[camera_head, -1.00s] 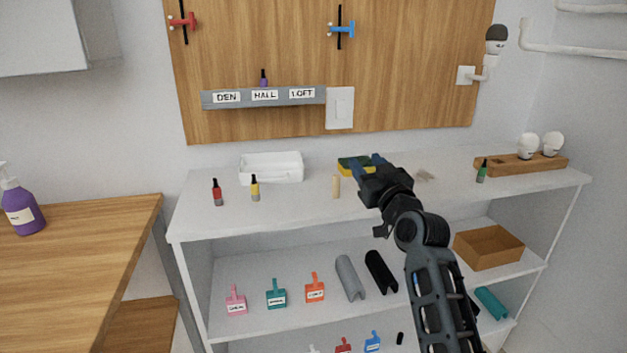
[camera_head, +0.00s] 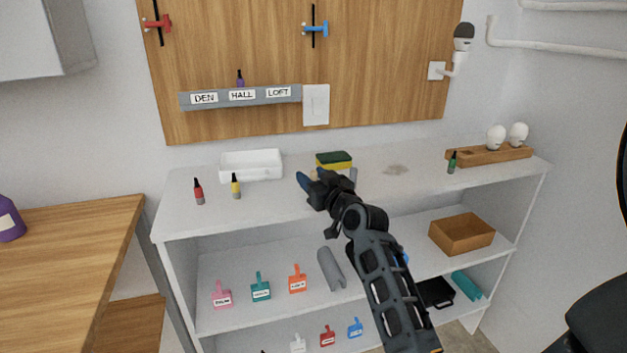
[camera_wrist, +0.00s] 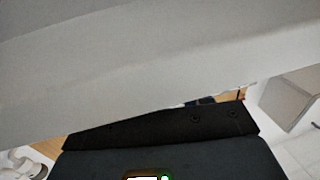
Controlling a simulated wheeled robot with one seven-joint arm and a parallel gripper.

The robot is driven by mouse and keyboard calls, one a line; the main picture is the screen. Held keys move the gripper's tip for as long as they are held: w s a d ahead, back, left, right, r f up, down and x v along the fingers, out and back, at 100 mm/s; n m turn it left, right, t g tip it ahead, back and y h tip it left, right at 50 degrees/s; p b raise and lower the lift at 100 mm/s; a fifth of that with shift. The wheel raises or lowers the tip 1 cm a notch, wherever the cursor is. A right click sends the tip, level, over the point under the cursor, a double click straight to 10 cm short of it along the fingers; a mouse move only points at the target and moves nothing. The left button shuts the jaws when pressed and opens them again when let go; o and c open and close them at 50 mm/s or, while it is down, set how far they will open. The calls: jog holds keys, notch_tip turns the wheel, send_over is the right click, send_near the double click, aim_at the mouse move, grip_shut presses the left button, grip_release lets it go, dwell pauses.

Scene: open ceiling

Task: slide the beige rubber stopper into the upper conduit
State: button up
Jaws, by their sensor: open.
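My gripper (camera_head: 311,180) is open above the front part of the white shelf top, its blue-tipped fingers pointing up and left. The beige stopper does not show now; the gripper covers the area where it stood, and I cannot tell whether it is between the fingers. The upper conduit (camera_head: 575,8) is a white pipe high on the right wall, far from my gripper. A lower white pipe (camera_head: 560,47) bends below it. In the wrist view a pale grey surface fills most of the picture above my dark gripper body.
A yellow-green sponge (camera_head: 334,161) lies just behind my gripper. A white tray (camera_head: 251,166), a red bottle (camera_head: 199,191) and a yellow bottle (camera_head: 236,187) stand left. The shelf top between is mostly clear.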

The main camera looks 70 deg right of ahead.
jog(key=c, duration=0.9)
jog(key=shift+r, duration=0.15)
